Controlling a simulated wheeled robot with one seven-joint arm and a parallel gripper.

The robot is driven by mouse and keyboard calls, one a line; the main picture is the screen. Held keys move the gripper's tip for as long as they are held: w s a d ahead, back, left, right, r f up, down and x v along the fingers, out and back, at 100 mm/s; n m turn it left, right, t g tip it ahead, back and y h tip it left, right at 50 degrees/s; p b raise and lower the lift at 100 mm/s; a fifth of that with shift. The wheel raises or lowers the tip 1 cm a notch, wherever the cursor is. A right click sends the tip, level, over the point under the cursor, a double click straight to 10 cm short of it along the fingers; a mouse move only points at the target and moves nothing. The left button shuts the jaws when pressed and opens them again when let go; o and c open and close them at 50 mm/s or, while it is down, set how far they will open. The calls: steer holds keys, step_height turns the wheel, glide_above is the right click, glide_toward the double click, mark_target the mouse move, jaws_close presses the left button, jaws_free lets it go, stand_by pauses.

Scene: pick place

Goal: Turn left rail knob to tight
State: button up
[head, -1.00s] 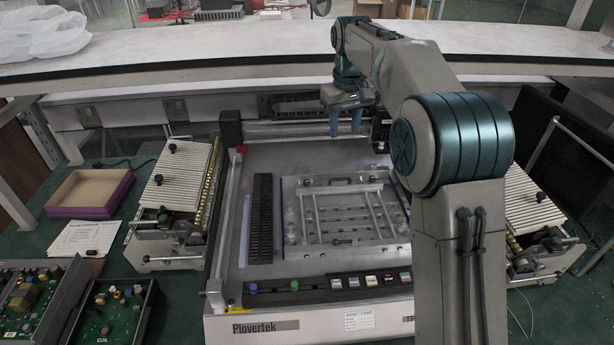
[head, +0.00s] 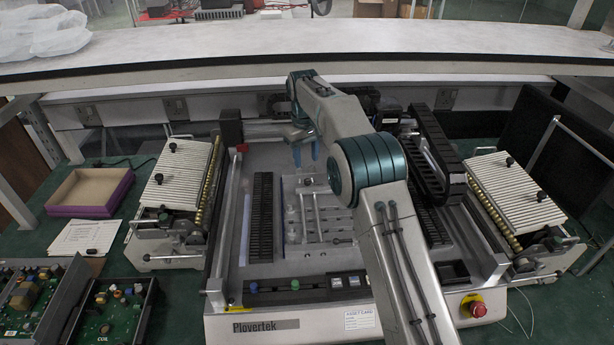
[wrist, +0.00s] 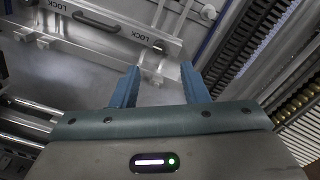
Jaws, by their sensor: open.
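My gripper (head: 306,163) hangs open over the far left part of the clear fixture plate (head: 308,258) in the machine bed. In the wrist view its two blue fingers (wrist: 160,74) stand apart, with a pale, shiny round part (wrist: 160,66) between and beyond their tips. That part may be the left rail knob; I cannot tell for sure, nor whether the fingers touch it. LOCK lettering (wrist: 134,37) shows on the plate near it. In the head view, pale rails (head: 318,215) lie on the fixture, and my arm hides its right part.
Slatted feeder units stand left (head: 182,175) and right (head: 515,190) of the machine. A black slotted strip (head: 262,215) lies left of the fixture. Coloured buttons (head: 294,285) and a red stop button (head: 478,309) line the front. A shelf (head: 200,50) spans the back.

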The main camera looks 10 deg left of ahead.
mark_target(307, 180)
step_height(307, 180, down, 8)
steer(key=shift+w+d+r+p, duration=0.1)
steer(key=shift+r+p, duration=0.05)
steer(key=shift+p, duration=0.45)
jaws_close()
